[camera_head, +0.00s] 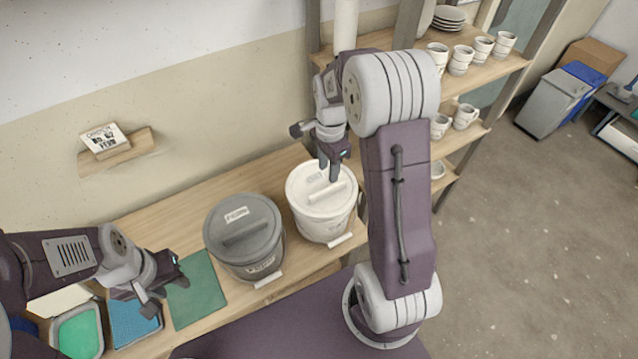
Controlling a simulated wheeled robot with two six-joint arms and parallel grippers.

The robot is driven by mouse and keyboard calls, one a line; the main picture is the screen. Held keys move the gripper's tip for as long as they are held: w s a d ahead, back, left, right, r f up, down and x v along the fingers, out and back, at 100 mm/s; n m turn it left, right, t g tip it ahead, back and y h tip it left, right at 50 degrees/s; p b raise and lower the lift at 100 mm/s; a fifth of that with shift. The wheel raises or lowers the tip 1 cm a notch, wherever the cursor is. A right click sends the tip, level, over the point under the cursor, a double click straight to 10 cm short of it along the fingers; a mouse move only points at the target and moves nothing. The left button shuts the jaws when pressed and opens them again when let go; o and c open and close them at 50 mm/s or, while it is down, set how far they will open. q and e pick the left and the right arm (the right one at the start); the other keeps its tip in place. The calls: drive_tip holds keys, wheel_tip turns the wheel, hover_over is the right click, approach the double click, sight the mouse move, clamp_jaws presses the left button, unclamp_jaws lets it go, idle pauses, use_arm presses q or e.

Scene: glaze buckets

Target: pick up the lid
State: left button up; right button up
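A white bucket (325,225) with a white lid (308,196) stands on the wooden bench. The lid has a raised bar handle (327,192) and a small label. My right gripper (329,171) points down at the lid's far right part, close above the handle's end. Whether it touches the handle, and how far its fingers are apart, I cannot tell. A grey bucket (253,266) with a grey lid (235,218) and bar handle stands to the left. My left gripper (168,293) is open and empty, at the left edge of a green mat (200,291).
Trays with blue (132,322) and green (80,335) contents sit at the front left of the bench (180,212). A small wall shelf (130,148) holds a sign. Shelves (478,72) with cups and plates stand behind my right arm.

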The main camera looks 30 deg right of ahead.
sight(328, 189)
drive_tip(key=f, duration=0.4)
drive_tip(key=shift+w+a, duration=0.2)
drive_tip(key=shift+w, duration=0.15)
drive_tip(key=f, duration=0.2)
drive_tip(key=s+f, duration=0.1)
drive_tip(key=f, duration=0.1)
drive_tip(key=shift+d+f, duration=0.15)
drive_tip(key=shift+f, duration=0.15)
drive_tip(key=shift+w+f, duration=0.2)
drive_tip(key=shift+w, duration=0.05)
drive_tip(key=shift+s, duration=0.15)
drive_tip(key=shift+f, duration=0.15)
clamp_jaws()
